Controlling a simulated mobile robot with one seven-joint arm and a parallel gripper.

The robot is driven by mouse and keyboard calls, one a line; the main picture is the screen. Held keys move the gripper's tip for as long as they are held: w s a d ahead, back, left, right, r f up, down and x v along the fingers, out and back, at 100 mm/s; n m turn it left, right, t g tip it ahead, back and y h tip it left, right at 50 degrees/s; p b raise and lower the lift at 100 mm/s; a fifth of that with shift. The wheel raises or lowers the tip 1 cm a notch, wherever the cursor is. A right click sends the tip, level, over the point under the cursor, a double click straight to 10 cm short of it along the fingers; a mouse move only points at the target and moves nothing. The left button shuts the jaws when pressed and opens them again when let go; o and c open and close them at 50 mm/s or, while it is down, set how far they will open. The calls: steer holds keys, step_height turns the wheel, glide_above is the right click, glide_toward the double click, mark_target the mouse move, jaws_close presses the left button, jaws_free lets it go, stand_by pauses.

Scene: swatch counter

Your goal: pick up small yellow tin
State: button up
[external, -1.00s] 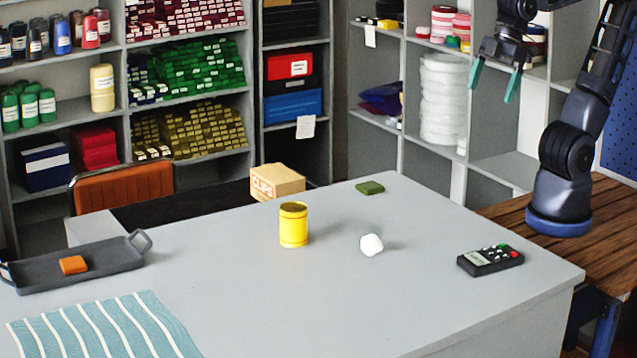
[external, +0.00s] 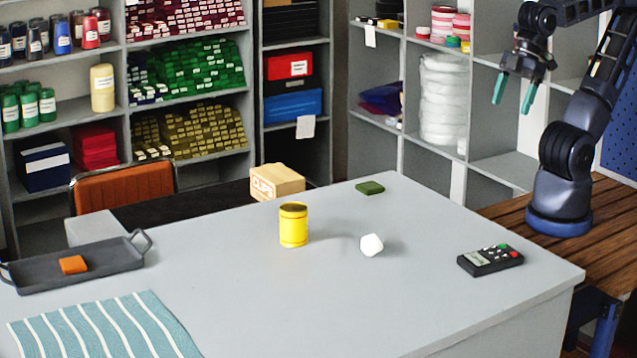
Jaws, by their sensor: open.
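The small yellow tin (external: 293,226) stands upright on the grey counter (external: 240,300), near its middle. Its top shows a dark round opening or lid. My gripper (external: 513,94) is high at the upper right, in front of the shelves in the picture. Its two teal fingers are apart and point down, with nothing between them. It is well clear of the tin, above and to its right.
A white faceted object (external: 371,245) sits right of the tin. A box marked CLIPS (external: 277,182) stands behind it. A green block (external: 370,188), black remote-like device (external: 490,260), dark tray (external: 80,266) with an orange block (external: 73,265), and striped cloth (external: 105,328) lie around.

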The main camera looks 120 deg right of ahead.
steer(key=n+h, duration=0.2)
steer(key=n, duration=2.8)
glide_above(294, 225)
steer(key=s+d, duration=0.1)
steer(key=s, duration=0.3)
steer(key=shift+g, duration=0.4)
step_height(294, 225, down, 13)
steer(key=shift+d+r, duration=0.1)
steer(key=shift+d, duration=0.05)
steer(key=x, duration=1)
steer(key=shift+c, duration=0.3)
